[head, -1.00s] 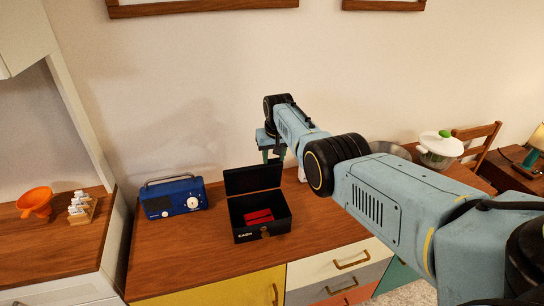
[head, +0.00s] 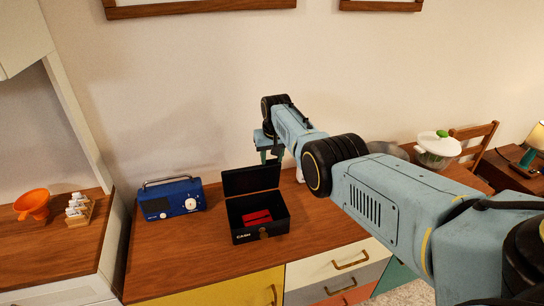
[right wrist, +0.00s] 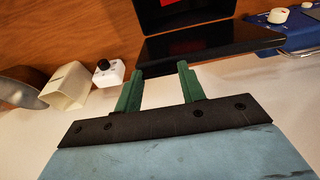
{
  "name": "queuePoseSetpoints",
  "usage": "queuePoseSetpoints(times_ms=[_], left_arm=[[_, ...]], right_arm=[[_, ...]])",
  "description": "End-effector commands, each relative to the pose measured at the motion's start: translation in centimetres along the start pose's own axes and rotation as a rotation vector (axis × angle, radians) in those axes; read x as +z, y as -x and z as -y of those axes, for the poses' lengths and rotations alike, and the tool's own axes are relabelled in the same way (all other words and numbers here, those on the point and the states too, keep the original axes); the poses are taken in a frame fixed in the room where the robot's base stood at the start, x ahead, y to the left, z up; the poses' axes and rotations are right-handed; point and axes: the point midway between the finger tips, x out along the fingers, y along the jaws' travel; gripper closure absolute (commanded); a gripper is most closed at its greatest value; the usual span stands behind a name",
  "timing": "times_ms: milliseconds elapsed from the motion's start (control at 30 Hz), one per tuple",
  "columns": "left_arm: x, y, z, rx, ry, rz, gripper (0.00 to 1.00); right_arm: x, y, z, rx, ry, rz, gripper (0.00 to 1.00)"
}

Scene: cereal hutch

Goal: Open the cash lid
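The black cash box (head: 243,238) stands on the wooden counter with red contents inside. Its lid (head: 250,180) is raised, standing up and leaning slightly back at the rear of the box. In the right wrist view the lid (right wrist: 210,44) shows as a dark panel beyond my fingers, with part of the box interior (right wrist: 190,12) behind it. My right gripper (head: 271,156) is behind and just right of the lid. In the right wrist view the gripper (right wrist: 160,75) has its green fingers apart with nothing between them, close to the lid's edge. My left gripper is out of view.
A blue radio (head: 172,199) stands left of the box. A small white item with a black knob (right wrist: 107,72) and a cream container (right wrist: 66,86) sit beside the gripper. The counter's front left is clear.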

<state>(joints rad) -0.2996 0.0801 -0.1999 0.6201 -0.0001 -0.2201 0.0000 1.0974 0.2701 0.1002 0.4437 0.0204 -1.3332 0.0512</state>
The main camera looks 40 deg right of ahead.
Motion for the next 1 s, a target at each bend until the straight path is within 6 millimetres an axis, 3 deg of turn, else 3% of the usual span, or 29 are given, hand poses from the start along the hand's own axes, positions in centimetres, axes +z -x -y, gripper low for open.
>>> queuePoseSetpoints(times_ms=[33,167,567,800,1000], left_arm=[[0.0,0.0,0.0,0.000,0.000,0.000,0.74],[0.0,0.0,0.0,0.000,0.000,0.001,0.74],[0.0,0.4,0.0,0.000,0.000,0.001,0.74],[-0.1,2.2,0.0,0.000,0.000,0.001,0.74],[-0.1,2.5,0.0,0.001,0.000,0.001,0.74]], right_arm=[[-0.1,0.1,0.0,0.000,0.000,-0.003,0.55],[-0.1,0.1,0.0,0.000,0.000,-0.002,0.38],[-0.1,0.6,0.0,0.000,0.000,-0.002,0.38],[-0.1,3.4,0.0,0.000,0.000,-0.003,0.38],[-0.1,6.5,0.0,-0.001,0.000,-0.005,0.38]])
